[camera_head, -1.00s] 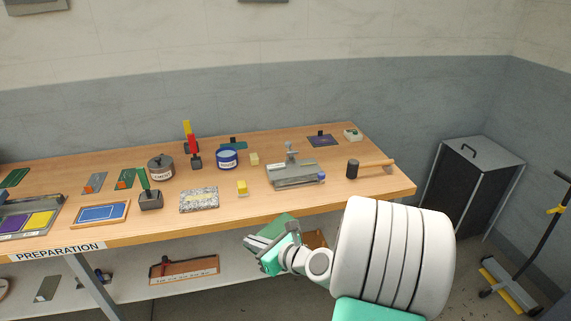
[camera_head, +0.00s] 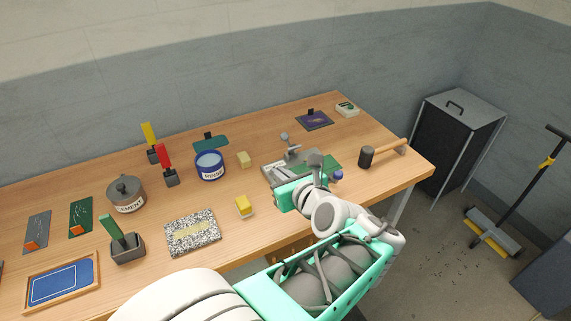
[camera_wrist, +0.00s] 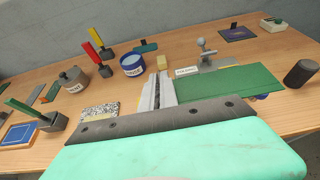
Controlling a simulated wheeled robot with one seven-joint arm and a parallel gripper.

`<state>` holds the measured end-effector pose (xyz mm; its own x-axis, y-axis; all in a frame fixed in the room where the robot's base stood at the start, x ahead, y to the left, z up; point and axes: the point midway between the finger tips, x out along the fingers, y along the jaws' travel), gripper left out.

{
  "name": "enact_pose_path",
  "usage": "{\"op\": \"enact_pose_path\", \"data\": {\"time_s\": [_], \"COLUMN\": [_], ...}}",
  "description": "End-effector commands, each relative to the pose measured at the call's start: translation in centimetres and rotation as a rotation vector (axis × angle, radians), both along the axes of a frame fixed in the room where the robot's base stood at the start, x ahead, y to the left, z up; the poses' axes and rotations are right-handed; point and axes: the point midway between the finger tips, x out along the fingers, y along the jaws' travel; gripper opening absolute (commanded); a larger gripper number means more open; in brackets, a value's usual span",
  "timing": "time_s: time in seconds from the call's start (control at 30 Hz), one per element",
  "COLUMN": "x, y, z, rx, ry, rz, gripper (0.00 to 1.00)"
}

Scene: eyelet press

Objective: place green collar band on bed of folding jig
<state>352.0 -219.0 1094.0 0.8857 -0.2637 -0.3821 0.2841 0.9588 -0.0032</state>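The green collar band (camera_wrist: 235,92) is a flat dark green strip. In the wrist view it extends to the right from the light grey fingers of my gripper (camera_wrist: 160,88), which appear shut on its edge. In the head view a part of the band (camera_head: 333,166) shows beside my wrist. The folding jig (camera_head: 283,160) is a grey metal fixture with an upright clamp (camera_wrist: 204,47). My gripper and the band are over or just in front of the jig and hide much of its bed. I cannot tell whether the band touches the bed.
A black mallet (camera_head: 368,157) lies right of the jig. A yellow block (camera_head: 244,206), a speckled slab (camera_head: 192,232), a blue tin (camera_head: 209,166) and a cement pot (camera_head: 127,195) stand left. A purple card (camera_head: 314,120) lies behind. The bench's front edge is close below my arm.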

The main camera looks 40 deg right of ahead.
Motion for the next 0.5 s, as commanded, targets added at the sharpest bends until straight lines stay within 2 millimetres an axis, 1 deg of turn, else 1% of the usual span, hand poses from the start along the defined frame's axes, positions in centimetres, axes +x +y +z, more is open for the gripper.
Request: {"op": "enact_pose_path", "data": {"time_s": [0.17,0.27,0.37,0.43,0.5], "x": [1.8,3.8,6.0,7.3,8.2], "y": [-1.0,-2.6,-4.6,-5.9,-6.7], "z": [-1.2,-2.5,-3.7,-5.0,-6.9], "rx": [0.007,0.006,0.007,0.008,0.008], "ry": [0.002,0.002,0.003,0.003,0.005], "rz": [0.013,0.015,0.013,0.01,0.008], "gripper": [0.0,0.0,0.0,0.0,0.0]}}
